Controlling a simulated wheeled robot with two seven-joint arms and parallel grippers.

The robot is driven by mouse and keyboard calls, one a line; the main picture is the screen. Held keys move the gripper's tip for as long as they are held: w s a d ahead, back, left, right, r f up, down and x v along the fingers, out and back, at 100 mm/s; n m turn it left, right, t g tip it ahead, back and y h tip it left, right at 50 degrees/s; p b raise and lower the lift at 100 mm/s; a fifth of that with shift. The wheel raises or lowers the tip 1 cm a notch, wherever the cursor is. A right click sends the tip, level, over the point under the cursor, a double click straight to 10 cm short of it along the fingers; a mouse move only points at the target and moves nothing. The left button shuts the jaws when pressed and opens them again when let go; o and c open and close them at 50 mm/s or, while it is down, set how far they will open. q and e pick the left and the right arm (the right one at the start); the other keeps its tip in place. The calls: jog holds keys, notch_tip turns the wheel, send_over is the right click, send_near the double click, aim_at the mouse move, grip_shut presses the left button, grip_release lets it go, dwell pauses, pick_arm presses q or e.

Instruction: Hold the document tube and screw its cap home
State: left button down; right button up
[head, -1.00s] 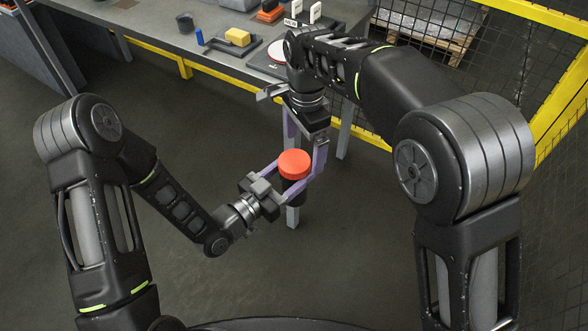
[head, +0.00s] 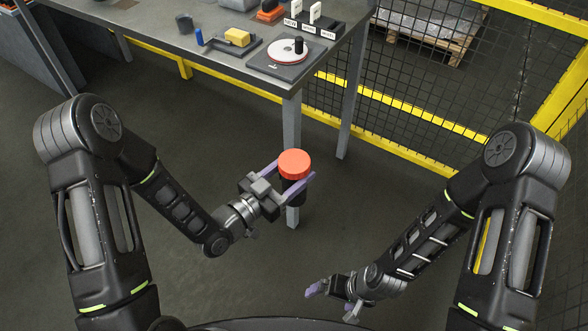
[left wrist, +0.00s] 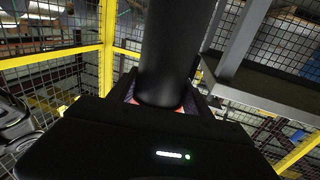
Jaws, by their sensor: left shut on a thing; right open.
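The document tube (head: 293,188) is black and stands upright in the middle of the head view, with its red-orange cap (head: 294,163) on the top end. Whether the cap is fully seated cannot be told. My left gripper (head: 290,183) is shut on the tube just below the cap and holds it in the air in front of the table. In the left wrist view the dark tube (left wrist: 170,50) fills the middle, with a bit of red showing behind it. My right gripper (head: 332,299) is open and empty, low at the bottom, well apart from the tube.
The grey steel table (head: 190,50) stands behind, holding a yellow block (head: 238,37), a blue item (head: 199,37), a white disc on a dark base (head: 288,50) and small labelled signs. A yellow-framed mesh fence (head: 430,85) runs along the right. Open floor lies around my arms.

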pick_arm(q)
jog(key=shift+w+r, duration=0.1)
jog(key=w+a+r+n+t+y, duration=0.2)
jog(key=w+a+r+n+y, duration=0.1)
jog(key=a, duration=0.4)
jog(key=w+a+r+n+t+y, duration=0.2)
jog(key=w+a+r+n+y, duration=0.1)
jog(key=w+a+n+y, duration=0.2)
jog(key=w+a+y, duration=0.2)
jog(key=a+y, duration=0.1)
jog(key=shift+w+a+r+y, duration=0.2)
jog(key=shift+a+r+y, duration=0.05)
jog(key=shift+r+y, duration=0.1)
pick_arm(e)
jog(key=shift+c, duration=0.3)
